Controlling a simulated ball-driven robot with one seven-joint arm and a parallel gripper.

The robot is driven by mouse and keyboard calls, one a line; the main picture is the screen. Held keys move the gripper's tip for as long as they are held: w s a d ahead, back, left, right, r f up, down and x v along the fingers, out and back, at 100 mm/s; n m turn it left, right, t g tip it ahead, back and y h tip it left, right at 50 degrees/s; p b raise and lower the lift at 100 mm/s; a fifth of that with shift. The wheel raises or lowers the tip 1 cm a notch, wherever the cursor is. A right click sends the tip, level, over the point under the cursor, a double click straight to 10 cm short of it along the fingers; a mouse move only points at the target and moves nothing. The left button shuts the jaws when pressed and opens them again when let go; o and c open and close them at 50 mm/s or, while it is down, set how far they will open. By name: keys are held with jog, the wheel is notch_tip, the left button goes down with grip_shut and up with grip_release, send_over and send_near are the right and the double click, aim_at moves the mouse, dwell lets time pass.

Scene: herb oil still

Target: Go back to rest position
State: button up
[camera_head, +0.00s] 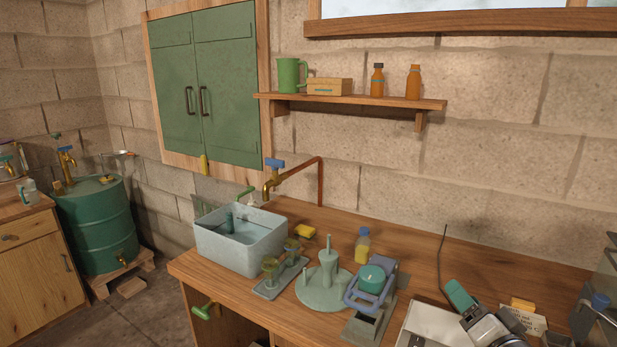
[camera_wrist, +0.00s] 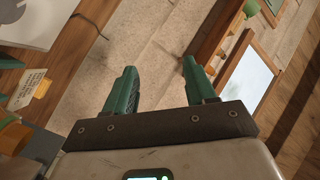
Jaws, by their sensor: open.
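My gripper (camera_wrist: 159,66) shows in the wrist view with its two green fingers spread apart and nothing between them. Beyond the fingers are the block wall and the edge of the wooden worktop (camera_wrist: 62,62). The view is strongly tilted. In the head view, a grey and teal part of my arm shows at the bottom right, above the worktop (camera_head: 420,262). The fingertips cannot be clearly made out there.
A grey basin (camera_head: 240,248) stands under a brass tap (camera_head: 270,184). A green stand (camera_head: 325,283), a small yellow bottle (camera_head: 362,246) and a blue-handled device (camera_head: 370,288) are on the worktop. A shelf (camera_head: 350,99) and a green cabinet (camera_head: 207,85) are on the wall.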

jog(key=s+a+f+n+g, duration=0.2)
jog(key=s+f+n+g, duration=0.3)
jog(key=s+f, duration=0.7)
jog(key=s+a+f+n+g, duration=0.25)
jog(key=s+f+g, duration=0.5)
jog(key=s, duration=0.75)
jog(key=s+d+f+g+b, duration=0.1)
jog(key=s+f+b, duration=0.3)
jog(key=f+b, duration=0.4)
jog(key=s+f+g+b, duration=0.25)
jog(key=f+b, duration=0.35)
jog(key=f, duration=0.5)
jog(key=s+d+f+b, duration=0.1)
jog(key=s+f+b, duration=0.3)
jog(key=f+b, duration=0.4)
notch_tip(320, 180, up, 14)
jog(key=p, duration=1.6)
jog(key=shift+s+r+h, duration=0.15)
jog(key=shift+r+h, duration=0.05)
jog(key=shift+h, duration=0.2)
jog(key=shift+a, duration=0.1)
